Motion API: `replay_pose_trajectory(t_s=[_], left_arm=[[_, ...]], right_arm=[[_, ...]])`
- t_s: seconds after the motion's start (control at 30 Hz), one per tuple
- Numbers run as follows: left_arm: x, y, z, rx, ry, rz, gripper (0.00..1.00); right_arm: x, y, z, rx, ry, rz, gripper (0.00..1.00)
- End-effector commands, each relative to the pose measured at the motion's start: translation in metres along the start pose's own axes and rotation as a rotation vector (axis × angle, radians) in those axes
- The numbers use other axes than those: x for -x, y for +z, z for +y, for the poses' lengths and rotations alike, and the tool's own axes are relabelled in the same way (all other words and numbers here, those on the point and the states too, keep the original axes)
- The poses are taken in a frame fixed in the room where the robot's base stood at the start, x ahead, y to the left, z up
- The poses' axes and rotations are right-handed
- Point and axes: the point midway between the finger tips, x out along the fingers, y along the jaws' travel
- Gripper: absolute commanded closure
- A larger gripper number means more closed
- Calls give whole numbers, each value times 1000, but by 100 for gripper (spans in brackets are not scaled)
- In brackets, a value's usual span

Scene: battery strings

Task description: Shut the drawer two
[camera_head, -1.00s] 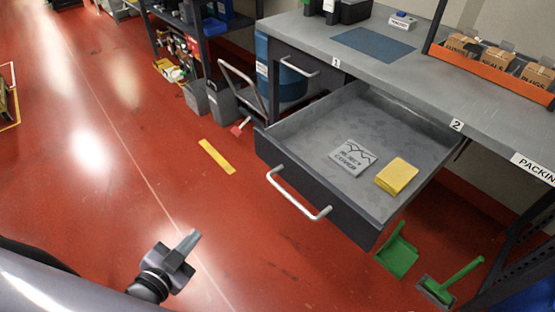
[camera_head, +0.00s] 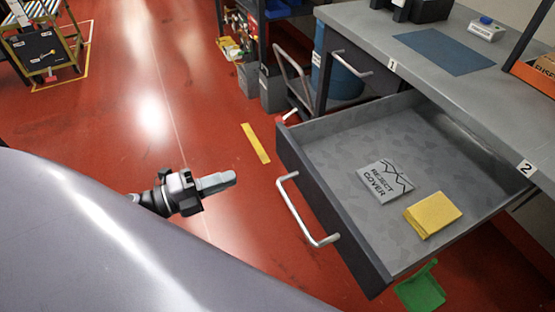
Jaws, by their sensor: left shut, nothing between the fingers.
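Drawer two (camera_head: 318,208) is pulled out from under the workbench, below the label 2 (camera_head: 526,167). It has a dark front with a pale bar handle (camera_head: 302,212). Inside lie a grey reject cover (camera_head: 384,181) and a yellow block or pad (camera_head: 433,214). My left gripper (camera_head: 228,180) is shut and empty. It is left of the drawer front, apart from the handle, pointing right towards it. My right gripper is not in view.
Drawer one (camera_head: 345,75), with a similar handle, is shut at the back. A blue barrel (camera_head: 338,80) and a hand truck (camera_head: 290,80) stand beyond. A green dustpan (camera_head: 421,289) lies on the floor near the drawer. Red floor (camera_head: 160,100) left of the drawer is mostly clear.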

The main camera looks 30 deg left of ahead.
Motion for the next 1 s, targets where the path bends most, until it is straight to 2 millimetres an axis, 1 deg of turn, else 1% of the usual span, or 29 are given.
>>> replay_pose_trajectory(t_s=[0.03,0.4,0.6,0.8,1.0], left_arm=[[-10,0,-2,-1,-4,1,100],[-77,0,-2,2,-5,-1,100],[-106,0,-2,2,-4,-2,100],[-120,0,-1,3,-2,-2,100],[-122,0,0,2,-1,-2,100]], right_arm=[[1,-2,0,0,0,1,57],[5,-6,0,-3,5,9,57],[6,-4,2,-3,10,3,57],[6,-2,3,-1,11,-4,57],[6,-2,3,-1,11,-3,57]])
